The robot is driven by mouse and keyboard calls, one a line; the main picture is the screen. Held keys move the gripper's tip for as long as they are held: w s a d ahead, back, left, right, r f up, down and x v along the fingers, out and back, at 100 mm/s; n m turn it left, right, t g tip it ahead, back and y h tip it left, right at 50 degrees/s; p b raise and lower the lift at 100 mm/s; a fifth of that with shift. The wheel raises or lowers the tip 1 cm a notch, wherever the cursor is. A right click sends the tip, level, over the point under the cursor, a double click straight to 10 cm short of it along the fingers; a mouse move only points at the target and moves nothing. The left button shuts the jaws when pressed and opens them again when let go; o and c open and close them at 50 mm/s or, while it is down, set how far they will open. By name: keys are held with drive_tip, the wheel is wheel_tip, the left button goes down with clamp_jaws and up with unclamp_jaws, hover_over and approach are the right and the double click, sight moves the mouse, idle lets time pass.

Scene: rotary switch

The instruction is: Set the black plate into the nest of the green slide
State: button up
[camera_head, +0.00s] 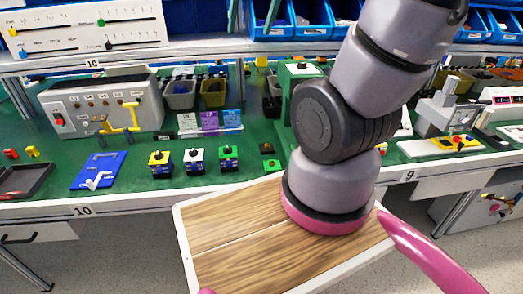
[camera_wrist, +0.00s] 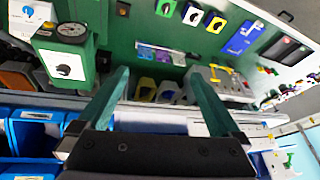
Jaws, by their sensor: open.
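My gripper (camera_wrist: 158,72) shows in the wrist view with its two teal fingers wide apart and nothing between them. A green upright unit (camera_head: 284,95), perhaps the one with the slide, stands behind my arm. It also shows at the left of the wrist view (camera_wrist: 45,48), with a white plate and black knob on it. No nest is clearly visible.
Three switch blocks (camera_head: 195,159) stand in a row on the bench (camera_head: 225,185). A grey control box (camera_head: 100,108) with a yellow handle and a blue tray (camera_head: 98,171) are at left. Blue bins (camera_head: 272,20) line the back shelf. Bench edge strips are white.

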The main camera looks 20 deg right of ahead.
drive_tip(key=w+f+n+g+h, duration=0.1)
drive_tip(key=w+f+n+g, duration=0.15)
drive_tip(key=w+f, duration=0.4)
drive_tip(key=n+g+h, duration=0.4)
drive_tip(key=n+h, duration=0.2)
drive_tip(key=n, duration=0.7)
hover_over(267, 144)
drive_tip(key=a, duration=0.3)
wheel_tip(267, 144, down, 35)
drive_tip(key=shift+a+r, duration=0.1)
drive_tip(key=shift+a, duration=0.05)
drive_tip(key=shift+w+x, duration=0.2)
drive_tip(key=shift+x, duration=1.15)
drive_tip(key=shift+w+x, duration=0.2)
drive_tip(key=shift+x, duration=1.1)
drive_tip(key=c, duration=1.4)
